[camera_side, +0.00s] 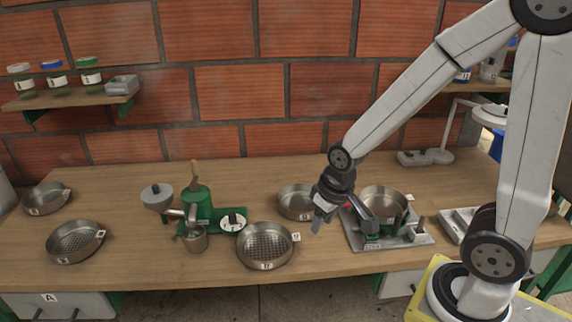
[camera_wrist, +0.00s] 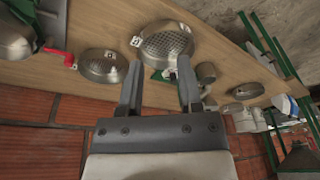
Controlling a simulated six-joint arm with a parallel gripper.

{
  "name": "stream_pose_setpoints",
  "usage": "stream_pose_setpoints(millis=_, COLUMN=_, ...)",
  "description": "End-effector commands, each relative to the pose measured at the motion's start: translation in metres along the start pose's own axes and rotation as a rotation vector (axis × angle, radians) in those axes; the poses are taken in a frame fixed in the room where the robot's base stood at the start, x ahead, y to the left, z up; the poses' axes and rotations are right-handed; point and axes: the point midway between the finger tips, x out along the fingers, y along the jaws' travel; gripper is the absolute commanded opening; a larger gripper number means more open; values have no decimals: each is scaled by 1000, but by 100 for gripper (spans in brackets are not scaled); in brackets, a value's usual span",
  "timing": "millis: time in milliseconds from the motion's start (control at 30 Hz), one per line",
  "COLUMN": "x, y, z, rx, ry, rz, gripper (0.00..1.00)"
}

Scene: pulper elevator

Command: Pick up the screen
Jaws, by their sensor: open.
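A round metal screen (camera_side: 265,246) with a mesh bottom and a white label lies flat at the front middle of the bench. It also shows in the wrist view (camera_wrist: 166,42), beyond my finger tips. A similar mesh-bottomed pan (camera_side: 75,241) lies at the front left. Which one the task means is not certain. My gripper (camera_side: 318,226) is up and to the right of the middle screen, apart from it. In the wrist view my gripper (camera_wrist: 160,88) has its two fingers spread with nothing held between them.
A green hand pulper (camera_side: 197,205) with a metal cup stands left of the middle screen. A pan (camera_side: 297,202) sits behind my gripper, and a grey-based device (camera_side: 420,237) carries another pan at right. Shelves with jars (camera_side: 56,77) hang on the brick wall.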

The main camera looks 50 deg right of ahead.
Motion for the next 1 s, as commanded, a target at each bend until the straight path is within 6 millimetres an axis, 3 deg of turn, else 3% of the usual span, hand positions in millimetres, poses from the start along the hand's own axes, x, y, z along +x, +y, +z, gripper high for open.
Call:
stream_pose_setpoints(millis=467, x=38, y=43, z=-92, rx=603, ry=-147, rz=-90, gripper=45)
stream_pose_setpoints(millis=1000, x=102, y=126, z=-180, rx=1294, ry=-328, rz=-318, gripper=45)
